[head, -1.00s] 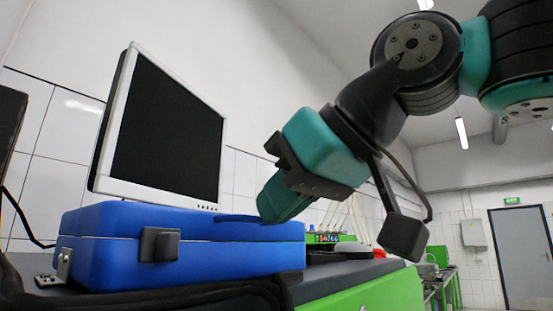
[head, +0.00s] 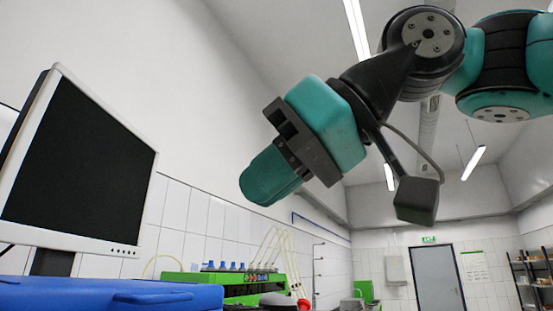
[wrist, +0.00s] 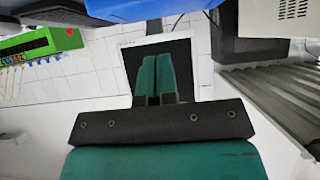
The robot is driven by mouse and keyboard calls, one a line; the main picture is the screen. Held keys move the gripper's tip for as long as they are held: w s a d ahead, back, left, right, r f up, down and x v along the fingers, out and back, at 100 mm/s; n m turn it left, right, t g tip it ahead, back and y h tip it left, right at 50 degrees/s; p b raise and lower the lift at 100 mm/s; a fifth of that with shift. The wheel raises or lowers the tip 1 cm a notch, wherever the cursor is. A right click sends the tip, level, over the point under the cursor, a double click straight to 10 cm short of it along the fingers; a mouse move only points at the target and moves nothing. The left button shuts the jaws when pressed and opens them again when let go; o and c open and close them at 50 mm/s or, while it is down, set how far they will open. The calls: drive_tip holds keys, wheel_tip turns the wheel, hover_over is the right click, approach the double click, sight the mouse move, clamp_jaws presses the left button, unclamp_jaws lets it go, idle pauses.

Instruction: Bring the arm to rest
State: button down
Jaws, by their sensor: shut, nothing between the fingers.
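My gripper (head: 268,178) is teal with a dark grey mount and hangs in the air in the head view, pointing down and left. It is above and to the right of the blue case (head: 110,296), apart from it. In the wrist view my gripper (wrist: 160,72) shows its two teal fingers side by side with only a thin line between them. It is shut and holds nothing.
A monitor (head: 78,165) stands at the left behind the blue case. A green testbench unit (head: 230,284) with tubes stands at the lower middle. A grey door (head: 437,278) is far off at the right. The air around my gripper is clear.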

drive_tip(key=w+d+f+m+g+h+b, duration=0.15)
drive_tip(key=d+f, duration=0.25)
drive_tip(key=f, duration=0.8)
drive_tip(key=w+d+f+m+h+b, duration=0.2)
drive_tip(key=d+f+m, duration=0.15)
drive_tip(key=f, duration=0.95)
drive_tip(key=s+d+f+g+h+b, duration=0.1)
drive_tip(key=s+d+f, duration=0.1)
drive_tip(key=f, duration=0.4)
drive_tip(key=s+d+f+m+h+b, duration=0.1)
drive_tip(key=s+d+f, duration=0.2)
drive_tip(key=d+f, duration=0.2)
drive_tip(key=s+d+f+g+h+b, duration=0.1)
drive_tip(key=s+d+f, duration=0.2)
drive_tip(key=f, duration=0.6)
drive_tip(key=shift+d+f+m+g, duration=0.25)
drive_tip(key=shift+d+m+g, duration=0.1)
drive_tip(key=shift+d+m, duration=0.05)
drive_tip(key=shift+s+a, duration=0.1)
drive_tip(key=shift+a, duration=0.05)
